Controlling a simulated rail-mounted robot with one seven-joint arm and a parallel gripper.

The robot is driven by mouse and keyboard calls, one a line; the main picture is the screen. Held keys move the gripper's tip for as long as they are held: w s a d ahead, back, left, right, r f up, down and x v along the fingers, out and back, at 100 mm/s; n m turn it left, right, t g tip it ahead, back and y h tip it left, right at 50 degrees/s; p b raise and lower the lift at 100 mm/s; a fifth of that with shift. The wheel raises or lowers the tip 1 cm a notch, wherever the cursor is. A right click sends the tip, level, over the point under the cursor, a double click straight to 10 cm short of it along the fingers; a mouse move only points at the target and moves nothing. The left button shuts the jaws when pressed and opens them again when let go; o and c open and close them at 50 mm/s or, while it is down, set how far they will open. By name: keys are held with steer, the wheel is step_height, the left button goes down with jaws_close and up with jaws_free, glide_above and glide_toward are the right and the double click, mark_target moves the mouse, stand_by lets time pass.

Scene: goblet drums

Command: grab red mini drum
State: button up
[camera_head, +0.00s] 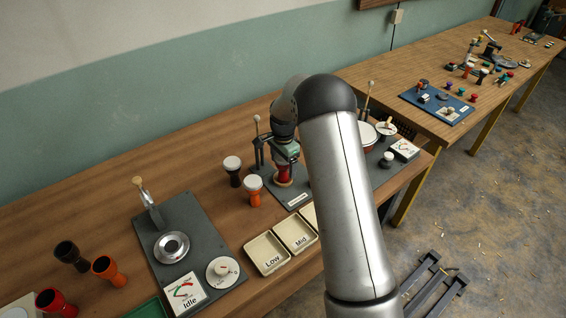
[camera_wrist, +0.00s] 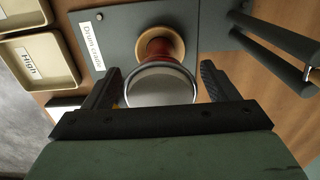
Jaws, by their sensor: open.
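A red mini drum (camera_head: 283,174) stands on a dark plate below my gripper (camera_head: 286,158) in the head view. In the wrist view, the red mini drum (camera_wrist: 160,85) shows a pale round head with a metal rim, a red body and a light wooden ring at its far end. My gripper (camera_wrist: 155,80) is open, with one dark finger on each side of the drum head. A gap shows beside the right finger; whether the left finger touches the rim cannot be told. Another red drum (camera_head: 56,303) lies at the lower left of the head view.
Black posts (camera_wrist: 275,40) rise close to the right of the drum in the wrist view. A black drum (camera_head: 233,170) and an orange drum (camera_head: 253,191) stand nearby. Cream trays marked Low (camera_head: 267,253) and Mid (camera_head: 295,233) line the front edge.

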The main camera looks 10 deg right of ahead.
steer(key=shift+f, duration=0.25)
steer(key=c, duration=1.1)
steer(key=shift+c, duration=0.3)
steer(key=shift+r, duration=0.15)
